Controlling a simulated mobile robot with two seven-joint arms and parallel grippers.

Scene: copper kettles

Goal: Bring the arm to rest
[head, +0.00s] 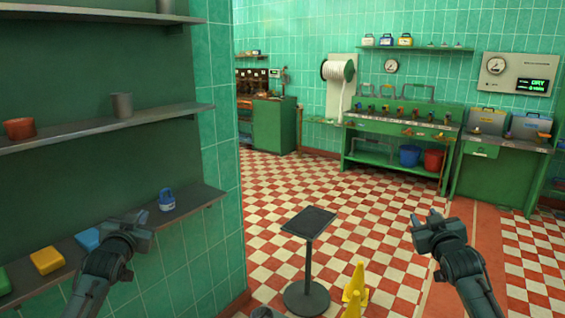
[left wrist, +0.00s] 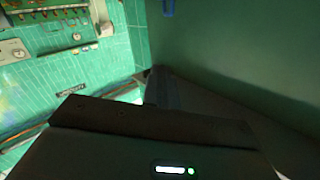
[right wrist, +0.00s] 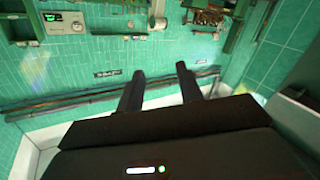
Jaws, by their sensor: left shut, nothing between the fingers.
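My left gripper (head: 138,217) is shut and empty. It is raised in front of the lowest wall shelf at the left, close to a small blue padlock-shaped item (head: 167,199). In the left wrist view its fingers (left wrist: 161,90) are together, with the dark green wall behind. My right gripper (head: 425,217) is raised over the checkered floor at the right. In the right wrist view its two fingers (right wrist: 160,88) stand apart with nothing between them, so it is open.
The lowest shelf (head: 204,197) also bears a blue block (head: 87,239), a yellow block (head: 47,260) and a green one (head: 4,282). A black stand (head: 308,265) and yellow cones (head: 356,285) are on the floor between my arms. Green workbenches (head: 405,133) line the back.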

